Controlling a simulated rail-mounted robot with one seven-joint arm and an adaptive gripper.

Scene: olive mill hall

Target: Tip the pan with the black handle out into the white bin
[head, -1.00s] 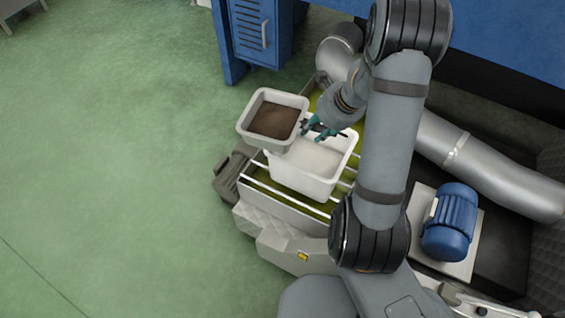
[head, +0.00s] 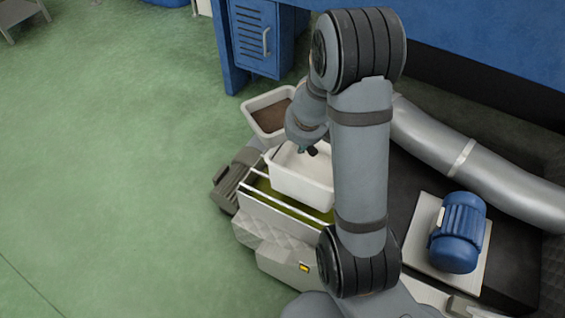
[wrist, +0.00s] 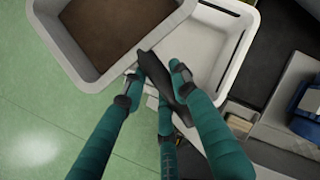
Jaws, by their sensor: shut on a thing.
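The pan (head: 264,99) is whitish and rectangular, with dark brown material covering its bottom. In the head view it is beyond the bin's upper left side, partly hidden by my arm. In the wrist view the pan (wrist: 52,36) fills the upper left, and its black handle (wrist: 155,72) points down right. My gripper (wrist: 154,74) is shut on the handle, with teal fingers on both sides. In the head view my wrist covers most of the gripper. The white bin (head: 300,187) stands upright; its pale interior shows no brown material. It also shows in the wrist view (wrist: 215,52), right of the pan.
The bin stands on light rails (head: 256,196) over a trough with a greenish-yellow inside. A blue motor (head: 458,232) on a plate and a silver duct (head: 450,155) are at the right. A blue cabinet (head: 255,35) stands behind. Green floor at the left is clear.

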